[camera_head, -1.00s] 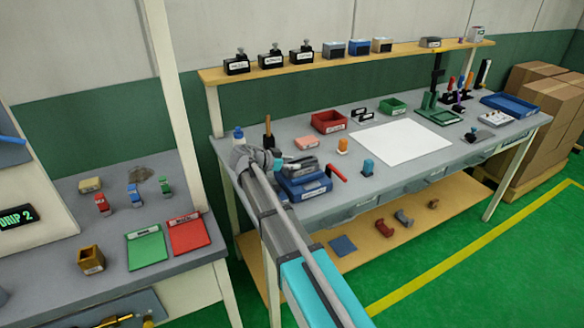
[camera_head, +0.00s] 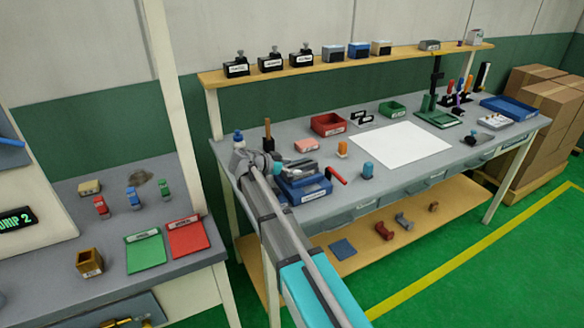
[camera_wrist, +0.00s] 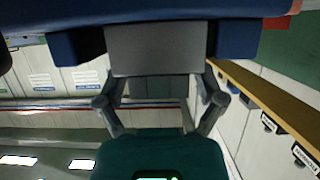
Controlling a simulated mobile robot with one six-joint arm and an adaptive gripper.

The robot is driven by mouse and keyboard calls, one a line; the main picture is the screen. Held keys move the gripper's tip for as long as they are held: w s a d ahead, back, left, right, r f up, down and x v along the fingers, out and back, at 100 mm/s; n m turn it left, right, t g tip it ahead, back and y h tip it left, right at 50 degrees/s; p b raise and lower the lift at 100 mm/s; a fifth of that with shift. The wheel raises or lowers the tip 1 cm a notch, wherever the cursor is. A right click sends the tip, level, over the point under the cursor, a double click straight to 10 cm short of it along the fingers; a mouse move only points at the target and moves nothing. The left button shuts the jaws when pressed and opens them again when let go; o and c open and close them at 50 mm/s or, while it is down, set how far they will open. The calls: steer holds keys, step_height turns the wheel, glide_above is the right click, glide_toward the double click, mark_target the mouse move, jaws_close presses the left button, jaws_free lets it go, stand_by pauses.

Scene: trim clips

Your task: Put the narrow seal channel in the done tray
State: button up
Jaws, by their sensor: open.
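My gripper (camera_wrist: 155,88) shows in the wrist view with its two fingers spread apart. A grey block shows between or just beyond the fingertips, and I cannot tell whether they touch it. In the head view my gripper is over the left end of the long bench, at a stack of blue trays (camera_head: 315,193) with grey pieces on top; the arm partly hides it. I cannot pick out the narrow seal channel with certainty. The labels are too small to read, so I cannot tell which tray is the done tray; another blue tray (camera_head: 508,105) lies at the bench's right end.
A red bin (camera_head: 327,124), a green bin (camera_head: 392,109) and a white sheet (camera_head: 400,145) lie on the bench. A red-handled tool (camera_head: 337,175) and blue-topped piece (camera_head: 368,169) stand near the blue stack. A raised shelf (camera_head: 215,75) holds labelled boxes.

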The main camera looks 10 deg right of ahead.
steer(key=p+v, duration=0.3)
steer(key=v, duration=0.4)
steer(key=shift+a+r, duration=0.2)
steer(key=shift+a, duration=0.05)
steer(key=shift+w, duration=0.1)
stand_by(0.4)
